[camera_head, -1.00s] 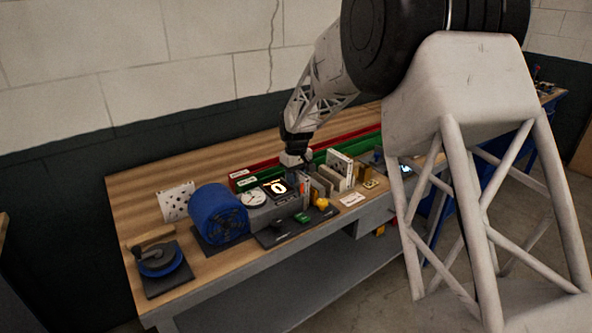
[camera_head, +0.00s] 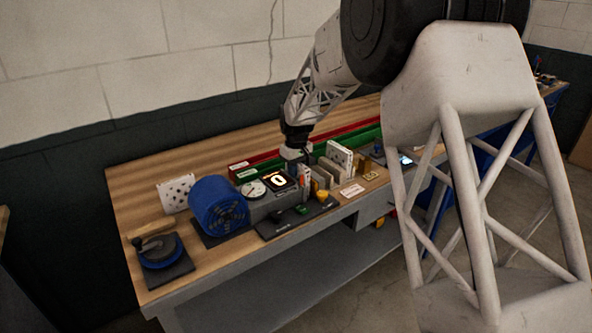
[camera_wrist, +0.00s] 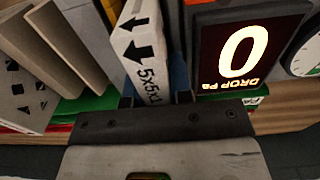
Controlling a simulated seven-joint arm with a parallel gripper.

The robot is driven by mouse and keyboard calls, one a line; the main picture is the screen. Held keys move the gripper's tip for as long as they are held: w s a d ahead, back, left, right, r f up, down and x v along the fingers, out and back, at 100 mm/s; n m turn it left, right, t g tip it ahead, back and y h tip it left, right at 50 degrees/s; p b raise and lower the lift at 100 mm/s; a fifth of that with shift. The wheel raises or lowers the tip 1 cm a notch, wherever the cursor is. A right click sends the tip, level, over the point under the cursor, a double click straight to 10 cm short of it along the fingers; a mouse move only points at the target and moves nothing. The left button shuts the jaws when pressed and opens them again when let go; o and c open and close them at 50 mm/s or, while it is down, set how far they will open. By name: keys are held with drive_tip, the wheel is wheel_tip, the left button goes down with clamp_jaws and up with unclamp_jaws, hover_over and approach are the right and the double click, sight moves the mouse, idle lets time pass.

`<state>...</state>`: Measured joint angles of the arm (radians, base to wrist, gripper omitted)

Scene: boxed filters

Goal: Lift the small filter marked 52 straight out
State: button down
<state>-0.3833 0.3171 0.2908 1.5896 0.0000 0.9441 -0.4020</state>
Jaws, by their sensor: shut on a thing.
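My gripper (camera_wrist: 157,97) is shut on a thin white boxed filter (camera_wrist: 138,48) printed with black arrows and "5x5x1". The filter stands on edge between the fingers in the wrist view. I cannot read a 52 on it. In the head view my gripper (camera_head: 294,153) is low over the bench, beside the lit display, and a white and orange edge (camera_head: 304,175) shows just below it. The filter's lower end is hidden, so I cannot tell whether it is clear of its place.
A lit display (camera_wrist: 243,50) reading 0 stands close at the filter's right in the wrist view. Beige boards (camera_wrist: 75,40) and a dotted white panel (camera_wrist: 22,95) stand at its left. A blue fan drum (camera_head: 217,204) and a green rail (camera_head: 368,139) are on the bench.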

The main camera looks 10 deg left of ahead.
drive_tip(key=shift+w+d+r, duration=0.1)
drive_tip(key=shift+w+d, duration=0.05)
drive_tip(key=shift+w, duration=0.05)
idle(0.6)
drive_tip(key=c, duration=0.9)
unclamp_jaws()
drive_tip(key=shift+c, duration=0.2)
drive_tip(key=shift+r, duration=0.15)
drive_tip(key=shift+r, duration=3.75)
